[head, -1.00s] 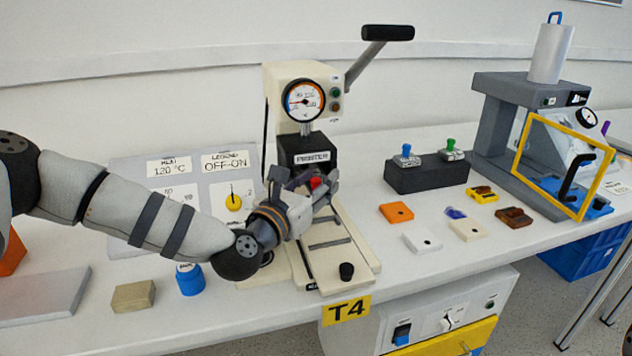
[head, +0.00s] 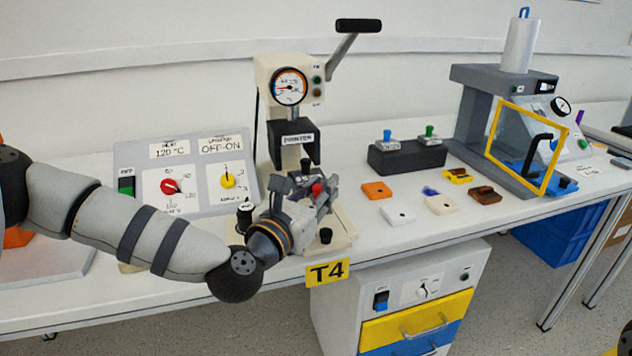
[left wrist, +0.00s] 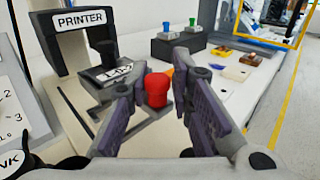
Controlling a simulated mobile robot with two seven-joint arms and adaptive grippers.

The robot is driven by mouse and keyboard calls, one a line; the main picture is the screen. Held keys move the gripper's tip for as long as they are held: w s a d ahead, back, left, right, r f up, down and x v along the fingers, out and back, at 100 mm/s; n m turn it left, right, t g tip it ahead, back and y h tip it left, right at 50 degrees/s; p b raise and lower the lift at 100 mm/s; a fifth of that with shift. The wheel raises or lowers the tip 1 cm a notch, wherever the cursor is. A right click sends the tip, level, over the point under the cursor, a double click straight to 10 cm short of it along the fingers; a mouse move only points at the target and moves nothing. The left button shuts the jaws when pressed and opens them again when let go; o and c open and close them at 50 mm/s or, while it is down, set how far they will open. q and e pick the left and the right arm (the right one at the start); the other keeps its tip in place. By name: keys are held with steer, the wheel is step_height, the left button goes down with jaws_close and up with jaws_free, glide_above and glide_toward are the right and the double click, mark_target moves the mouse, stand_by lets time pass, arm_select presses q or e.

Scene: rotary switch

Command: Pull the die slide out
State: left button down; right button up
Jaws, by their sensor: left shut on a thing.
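The cream printer (head: 290,75) with a gauge and raised black lever stands at the back of the bench. Its black PRINTER head (head: 297,140) is above the base (head: 343,241). The die slide's red knob (head: 317,189) shows between the fingers of my left gripper (head: 319,193), which is shut on it. In the left wrist view the red knob (left wrist: 157,90) is between the fingers. Behind it the die slide (left wrist: 117,74), with a lettered plate, lies in front of the printer head. My arm hides much of the slide in the head view. My right gripper is not in view.
A control panel (head: 185,175) stands left of the printer. A black holder (head: 407,158) with blue and green knobs and several small colored blocks lie to the right. A grey press (head: 505,95) with a yellow-framed guard stands farther right. The T4 label (head: 328,271) marks the front edge.

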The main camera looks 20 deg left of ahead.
arm_select(q)
steer(key=shift+s+d+f, duration=0.1)
steer(key=shift+s+d, duration=0.1)
steer(key=shift+s, duration=0.1)
steer(key=shift+a, duration=0.1)
steer(key=c, duration=1.5)
jaws_free()
steer(key=shift+s, duration=0.1)
steer(key=s, duration=0.2)
steer(key=s+a, duration=0.1)
steer(key=s, duration=0.4)
steer(key=shift+s+a, duration=0.2)
steer(key=shift+a, duration=0.05)
